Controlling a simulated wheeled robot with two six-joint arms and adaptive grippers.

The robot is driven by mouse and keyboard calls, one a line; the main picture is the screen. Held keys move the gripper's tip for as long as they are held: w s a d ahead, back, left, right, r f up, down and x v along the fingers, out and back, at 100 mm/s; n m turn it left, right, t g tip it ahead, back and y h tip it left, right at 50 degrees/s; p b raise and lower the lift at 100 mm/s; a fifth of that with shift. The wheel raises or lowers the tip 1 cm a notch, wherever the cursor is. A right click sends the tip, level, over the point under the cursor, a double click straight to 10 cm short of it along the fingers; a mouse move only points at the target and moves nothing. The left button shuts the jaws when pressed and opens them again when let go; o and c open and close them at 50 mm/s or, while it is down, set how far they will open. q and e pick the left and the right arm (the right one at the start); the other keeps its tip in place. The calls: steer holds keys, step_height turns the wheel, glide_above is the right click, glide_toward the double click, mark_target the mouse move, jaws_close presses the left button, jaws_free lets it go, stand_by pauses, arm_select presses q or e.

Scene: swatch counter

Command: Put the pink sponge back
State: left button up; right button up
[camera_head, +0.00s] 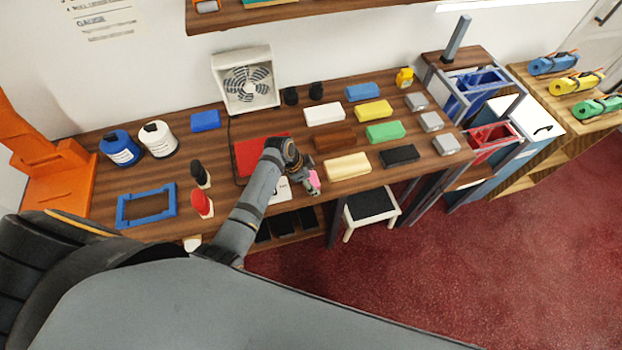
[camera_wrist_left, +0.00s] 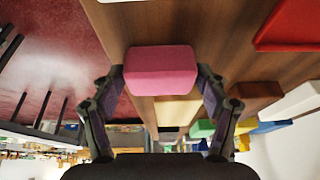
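The pink sponge (camera_head: 314,181) is small in the head view, at the tip of my left gripper (camera_head: 305,178), near the counter's front edge. In the left wrist view the pink sponge (camera_wrist_left: 161,70) sits between the two fingers of my left gripper (camera_wrist_left: 161,75), which touch its sides. The gripper is shut on it. The sponge appears to be just above the counter (camera_head: 225,181), left of the beige sponge (camera_head: 347,166). Whether its underside touches anything is unclear. My right gripper is not in view.
White (camera_head: 323,113), brown (camera_head: 335,140), blue (camera_head: 361,92), yellow (camera_head: 374,111), green (camera_head: 385,132) and black (camera_head: 400,156) sponges lie in rows to the right. A red pad (camera_head: 248,158) lies beside my left forearm. A fan (camera_head: 246,83) stands behind.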

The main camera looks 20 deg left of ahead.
arm_select(q)
steer(key=shift+o, duration=0.5)
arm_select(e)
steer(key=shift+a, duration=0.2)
arm_select(q)
steer(key=shift+r, duration=0.25)
steer(key=b+v, duration=0.1)
steer(key=v, duration=1.1)
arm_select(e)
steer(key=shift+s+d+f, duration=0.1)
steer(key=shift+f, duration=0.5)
arm_select(q)
steer(key=shift+f, duration=0.1)
